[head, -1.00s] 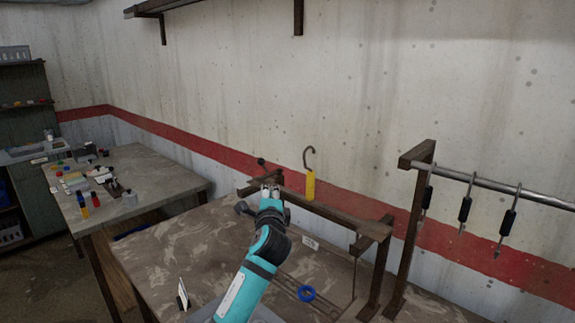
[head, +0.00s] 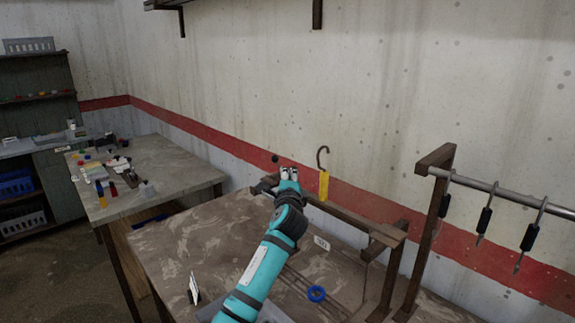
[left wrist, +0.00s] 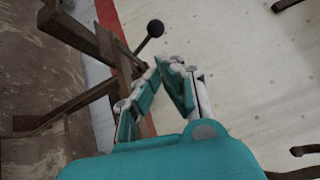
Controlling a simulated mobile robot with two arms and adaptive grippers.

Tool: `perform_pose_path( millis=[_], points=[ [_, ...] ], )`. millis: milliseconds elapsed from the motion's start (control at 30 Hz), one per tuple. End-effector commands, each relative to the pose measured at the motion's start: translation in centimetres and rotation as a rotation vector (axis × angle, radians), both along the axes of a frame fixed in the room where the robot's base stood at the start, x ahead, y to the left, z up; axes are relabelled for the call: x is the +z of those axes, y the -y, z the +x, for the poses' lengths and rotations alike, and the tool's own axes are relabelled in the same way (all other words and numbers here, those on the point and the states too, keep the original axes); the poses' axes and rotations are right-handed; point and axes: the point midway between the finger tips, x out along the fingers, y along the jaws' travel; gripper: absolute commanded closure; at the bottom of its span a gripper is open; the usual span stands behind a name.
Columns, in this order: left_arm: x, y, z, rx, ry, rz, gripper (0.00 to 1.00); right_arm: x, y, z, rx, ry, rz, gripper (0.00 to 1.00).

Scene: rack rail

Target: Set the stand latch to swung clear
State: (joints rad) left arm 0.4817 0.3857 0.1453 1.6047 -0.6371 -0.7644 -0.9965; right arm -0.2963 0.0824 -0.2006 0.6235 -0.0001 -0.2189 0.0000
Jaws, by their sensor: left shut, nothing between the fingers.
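A dark wooden stand (head: 345,216) is on the near table. At its left end a black ball knob (head: 275,158) sticks up; in the left wrist view the knob (left wrist: 155,28) is on a thin dark rod joined to the wooden bars, which I take for the latch. My left gripper (head: 289,173) is just right of and below the knob in the head view, above the stand's left end. In the left wrist view its fingertips (left wrist: 176,62) are together and empty, apart from the knob in the picture. My right gripper is out of view.
A yellow-handled hook (head: 323,186) stands by the rail, close right of my left gripper. Several dark-handled tools (head: 485,221) hang from a metal rail at right.

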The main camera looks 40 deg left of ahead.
Motion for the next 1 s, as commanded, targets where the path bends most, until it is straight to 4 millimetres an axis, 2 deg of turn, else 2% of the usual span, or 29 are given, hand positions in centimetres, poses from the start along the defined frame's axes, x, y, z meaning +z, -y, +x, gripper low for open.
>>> perform_pose_path(
  millis=[33, 200, 400, 1000],
  points=[
    [0.3, -0.7, 0.7, 0.003, -0.002, -0.002, 1.0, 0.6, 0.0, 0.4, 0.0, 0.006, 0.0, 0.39],
    [0.4, -2.4, 2.6, 0.001, -0.001, -0.002, 1.0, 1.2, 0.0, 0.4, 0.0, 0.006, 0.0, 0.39],
    [0.3, -3.6, 3.9, 0.001, 0.0, -0.001, 1.0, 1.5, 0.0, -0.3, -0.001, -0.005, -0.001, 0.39],
    [0.3, -4.0, 4.4, -0.012, -0.001, 0.002, 1.0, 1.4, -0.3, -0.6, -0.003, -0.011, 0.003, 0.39]
  ],
)
